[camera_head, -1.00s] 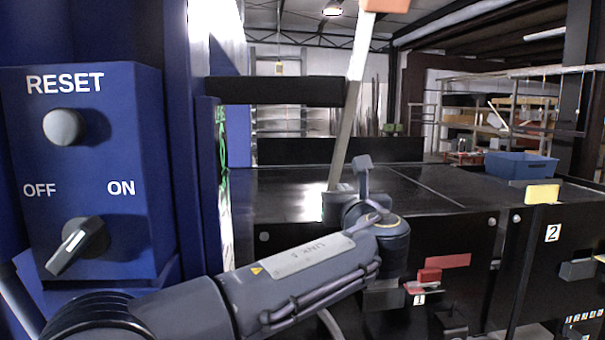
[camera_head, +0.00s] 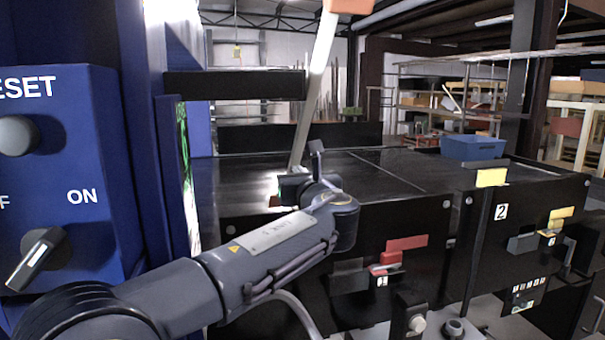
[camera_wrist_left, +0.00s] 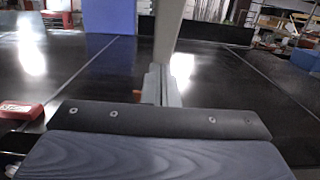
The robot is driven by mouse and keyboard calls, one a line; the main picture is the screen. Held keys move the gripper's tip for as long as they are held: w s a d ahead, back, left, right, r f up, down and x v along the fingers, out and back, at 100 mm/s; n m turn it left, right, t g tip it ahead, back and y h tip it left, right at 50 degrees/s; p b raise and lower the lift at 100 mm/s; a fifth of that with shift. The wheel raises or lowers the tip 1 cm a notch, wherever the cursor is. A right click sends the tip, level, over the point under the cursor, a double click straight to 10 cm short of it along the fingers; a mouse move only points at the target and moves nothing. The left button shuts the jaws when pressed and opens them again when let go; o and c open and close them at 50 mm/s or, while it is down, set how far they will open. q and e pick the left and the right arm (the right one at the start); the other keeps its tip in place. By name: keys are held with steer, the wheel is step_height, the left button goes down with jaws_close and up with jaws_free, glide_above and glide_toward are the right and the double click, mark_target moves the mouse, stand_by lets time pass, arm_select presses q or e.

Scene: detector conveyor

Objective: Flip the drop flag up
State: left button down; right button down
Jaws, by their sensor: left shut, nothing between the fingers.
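My left gripper (camera_head: 287,188) is shut and empty over the near left part of the black conveyor top (camera_head: 385,172). In the left wrist view its closed fingers (camera_wrist_left: 160,86) stand in front of a tall pale pole (camera_wrist_left: 168,35). The pole (camera_head: 313,88) leans right and has a salmon-coloured top (camera_head: 348,5). No drop flag is labelled. A small red part (camera_head: 275,202) shows beside the fingertips, partly hidden. In the left wrist view a red block with pale lettering (camera_wrist_left: 20,110) lies at the left. I cannot tell which is the flag. My right gripper is out of view.
A blue control box (camera_head: 70,150) with a reset button (camera_head: 17,135) and knob (camera_head: 38,260) stands close at the left. The front panel carries a red plate (camera_head: 407,243) and yellow plate (camera_head: 491,178). A blue bin (camera_head: 472,147) sits behind the right side.

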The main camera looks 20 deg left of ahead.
arm_select(q)
steer(key=p+x, duration=0.1)
steer(key=x, duration=0.3)
steer(key=shift+w+a, duration=0.15)
steer(key=shift+w, duration=0.1)
